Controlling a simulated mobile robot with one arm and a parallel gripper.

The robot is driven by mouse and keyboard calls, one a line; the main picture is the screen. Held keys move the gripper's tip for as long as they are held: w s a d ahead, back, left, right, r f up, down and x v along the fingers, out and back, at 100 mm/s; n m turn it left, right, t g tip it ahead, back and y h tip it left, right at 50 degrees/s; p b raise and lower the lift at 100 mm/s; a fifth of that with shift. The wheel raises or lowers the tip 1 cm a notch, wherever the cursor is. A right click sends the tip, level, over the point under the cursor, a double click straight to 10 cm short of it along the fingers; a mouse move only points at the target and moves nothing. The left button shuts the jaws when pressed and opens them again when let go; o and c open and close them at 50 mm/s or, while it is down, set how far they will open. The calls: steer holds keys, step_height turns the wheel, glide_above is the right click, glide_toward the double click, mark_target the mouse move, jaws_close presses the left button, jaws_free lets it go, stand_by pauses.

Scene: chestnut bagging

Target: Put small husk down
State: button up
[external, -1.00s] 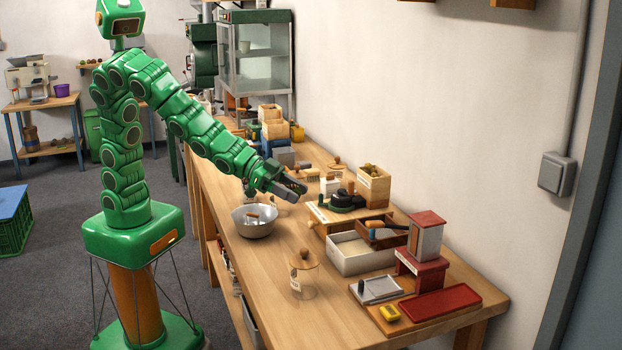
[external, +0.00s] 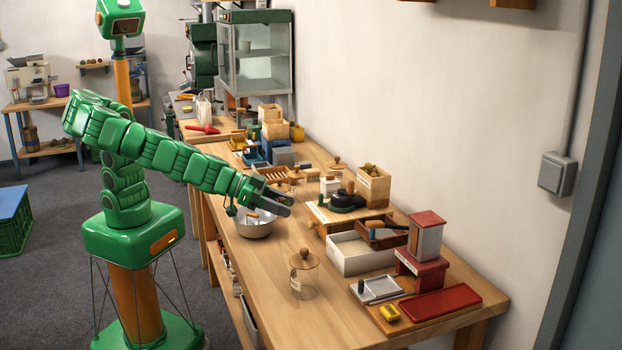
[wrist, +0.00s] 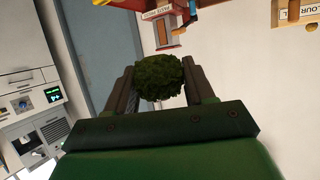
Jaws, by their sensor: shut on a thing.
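A round green spiky husk (wrist: 159,77) sits between the two fingers of my gripper (wrist: 160,84) in the wrist view. My gripper is shut on it. In the external view my gripper (external: 276,205) is over the right rim of the metal bowl (external: 254,228) on the wooden workbench. The husk cannot be made out there. The bowl has a light-coloured handle or tool in it and is partly covered by my gripper.
A glass jar with a wooden lid (external: 304,276) stands in front of the bowl. A white bin (external: 358,254), a red-topped box (external: 426,238) and a red tray (external: 445,303) stand to the right. A wooden box of round items (external: 373,188) is behind. Bare bench lies around the jar.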

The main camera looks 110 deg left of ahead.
steer(key=shift+s+d+r+n+g+y, duration=1.25)
steer(key=shift+s+d+n+y, duration=1.1)
steer(key=shift+d, duration=2.95)
step_height(320, 180, down, 11)
steer(key=shift+w, duration=0.15)
glide_above(289, 321)
steer(key=shift+s+f, duration=0.2)
steer(key=shift+f, duration=2.1)
steer(key=shift+s+f, duration=0.15)
steer(key=shift+f, duration=2.1)
steer(key=shift+w+f, duration=0.1)
steer(key=shift+w+f, duration=0.25)
steer(key=shift+f, duration=0.05)
steer(key=shift+d+f, duration=0.1)
steer(key=shift+f, duration=1.25)
